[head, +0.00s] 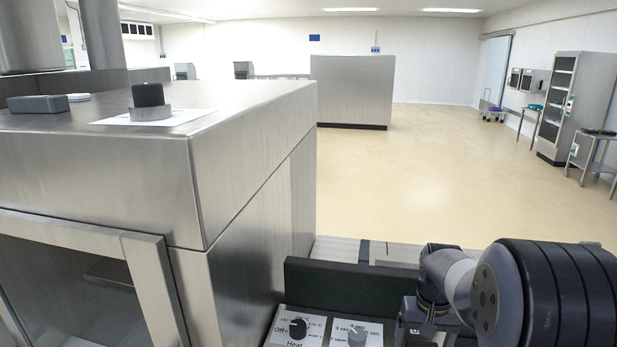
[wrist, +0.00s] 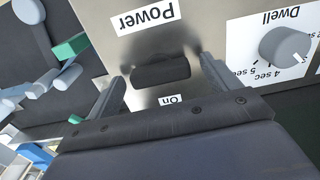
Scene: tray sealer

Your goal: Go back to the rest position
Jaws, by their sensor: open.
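My gripper (wrist: 162,78) shows in the wrist view with its two fingers apart and nothing held between them. A black power switch (wrist: 160,71) on the metal panel of the tray sealer (wrist: 195,25) appears between the fingers, with the labels "Power" and "On" on either side. I cannot tell whether a finger touches it. In the head view my arm covers the lower right, and the gripper's fingers are hidden there.
The grey dwell knob (wrist: 284,46) is close to the right finger; it also shows in the head view (head: 357,335). A black heat knob (head: 297,327) is beside it. The steel housing (head: 150,160) stands tall at left. Open floor (head: 430,180) lies beyond.

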